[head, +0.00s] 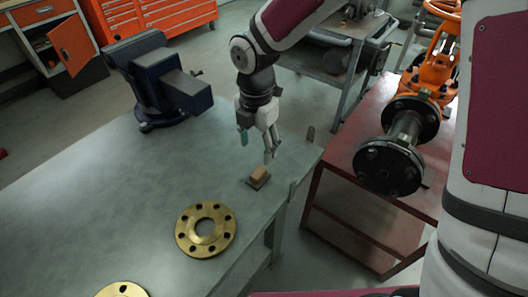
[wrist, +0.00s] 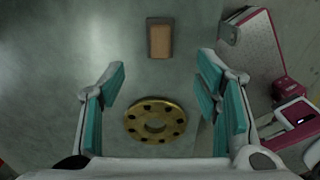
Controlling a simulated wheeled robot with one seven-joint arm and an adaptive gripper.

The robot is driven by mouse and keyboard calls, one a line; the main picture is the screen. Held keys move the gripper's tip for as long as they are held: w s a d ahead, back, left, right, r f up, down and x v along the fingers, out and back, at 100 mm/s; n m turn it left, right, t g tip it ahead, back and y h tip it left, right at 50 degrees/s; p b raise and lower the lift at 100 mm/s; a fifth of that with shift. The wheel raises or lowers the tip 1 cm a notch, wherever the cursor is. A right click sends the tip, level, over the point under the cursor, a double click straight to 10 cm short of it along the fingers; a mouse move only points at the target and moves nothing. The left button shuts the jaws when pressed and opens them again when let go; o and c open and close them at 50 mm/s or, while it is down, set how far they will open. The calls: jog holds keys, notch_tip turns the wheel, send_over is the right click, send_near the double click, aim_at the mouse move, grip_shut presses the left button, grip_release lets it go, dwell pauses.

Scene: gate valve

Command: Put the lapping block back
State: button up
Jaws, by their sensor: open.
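The lapping block (head: 259,174) is a small tan block on a dark base or pad, lying on the grey workbench (head: 130,190) near its right edge. In the wrist view the block (wrist: 160,41) lies flat, ahead of the fingertips and roughly centred between them. My gripper (head: 257,148) is above the bench, close to the block and behind it in the head view. In the wrist view my gripper (wrist: 160,83) has its teal-padded fingers spread wide, with nothing between them. I cannot tell its exact height above the bench.
A brass flange ring (head: 206,229) lies on the bench nearer the camera; another brass disc (head: 122,290) is at the bottom edge. A blue vise (head: 160,80) stands at the back. An orange gate valve (head: 425,85) with dark flanges sits on a red stand (head: 345,165) to the right.

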jog(key=shift+r, duration=0.2)
jog(key=s+d+r+m+t+h, duration=0.1)
jog(key=s+d+r+m, duration=0.3)
jog(key=d+r+m, duration=0.3)
jog(key=s+d+r+m+t+h, duration=0.1)
jog(key=s+d+r+m, duration=0.3)
jog(key=d+r+m, duration=0.25)
jog(key=s+d+r+m+t+y, duration=0.1)
jog(key=s+d+r+m, duration=0.1)
jog(key=s+m, duration=0.5)
jog(key=s+d+r+m+y, duration=0.1)
jog(key=s+d+r+m, duration=0.1)
jog(key=s+d+m, duration=0.2)
jog(key=s+m, duration=0.3)
jog(key=m, duration=0.1)
jog(key=shift+s+d+r+t, duration=0.2)
jog(key=shift+d+r+t, duration=0.05)
jog(key=shift+d+t, duration=0.15)
jog(key=shift+r+p, duration=0.85)
jog(key=shift+r, duration=0.2)
